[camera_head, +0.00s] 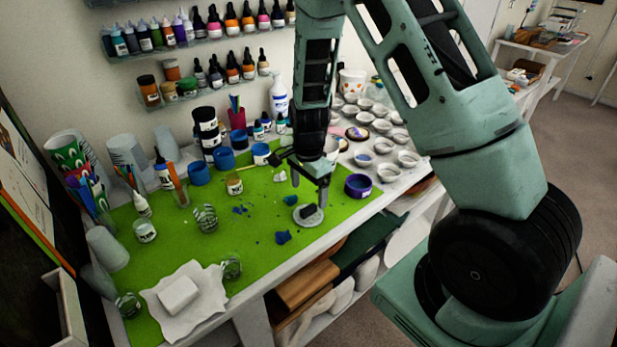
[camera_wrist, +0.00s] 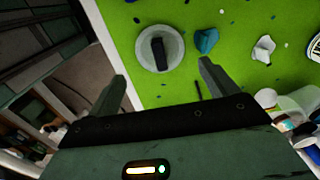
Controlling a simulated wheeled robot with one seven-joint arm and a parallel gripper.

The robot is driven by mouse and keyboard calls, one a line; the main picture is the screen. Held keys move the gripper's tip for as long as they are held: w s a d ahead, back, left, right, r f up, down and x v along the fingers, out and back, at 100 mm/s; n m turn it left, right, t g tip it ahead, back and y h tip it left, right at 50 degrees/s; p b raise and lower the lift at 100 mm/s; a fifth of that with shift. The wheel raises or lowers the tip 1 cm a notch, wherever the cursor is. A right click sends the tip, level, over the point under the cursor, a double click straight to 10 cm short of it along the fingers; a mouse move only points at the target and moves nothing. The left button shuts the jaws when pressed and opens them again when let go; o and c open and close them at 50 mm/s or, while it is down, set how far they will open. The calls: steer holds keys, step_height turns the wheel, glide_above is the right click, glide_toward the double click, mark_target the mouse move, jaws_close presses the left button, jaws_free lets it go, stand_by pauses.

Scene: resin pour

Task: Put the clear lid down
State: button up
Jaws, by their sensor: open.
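A round, greyish see-through lid (camera_head: 314,220) with a dark upright handle lies on the green mat (camera_head: 265,245), near the mat's front edge. It also shows in the wrist view (camera_wrist: 176,61), flat on the mat, with nothing gripping it. My gripper (camera_head: 309,188) is open and empty above the lid. In the wrist view its two fingers (camera_wrist: 162,78) are spread wide, and the lid's handle is beyond their tips, roughly in line with the gap. The exact height of the fingers above the handle is hard to tell.
A purple-rimmed jar (camera_head: 358,186) stands right of the lid. Several small white cups (camera_head: 386,172) fill the right side. A glass (camera_head: 205,218) stands left. The mat between glass and lid is mostly clear.

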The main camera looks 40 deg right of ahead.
mark_target(308, 207)
steer(key=s+a+r+n+y, duration=0.1)
steer(key=s+a+r+n, duration=0.5)
steer(key=a, duration=0.4)
steer(key=s+a+r+n, duration=0.4)
steer(key=a+r+n, duration=0.3)
steer(key=a+r, duration=0.15)
steer(key=s+a+r+n, duration=0.1)
steer(key=s+a+n, duration=0.2)
steer(key=s+n, duration=0.3)
steer(key=s+a+r+n, duration=0.1)
steer(key=s+a+n, duration=0.2)
steer(key=s+n, duration=0.3)
steer(key=shift+s+r+b, duration=0.3)
steer(key=shift+s, duration=0.85)
step_height(308, 207, down, 3)
steer(key=b, duration=0.2)
steer(key=shift+r+b, duration=0.2)
steer(key=shift+b, duration=0.15)
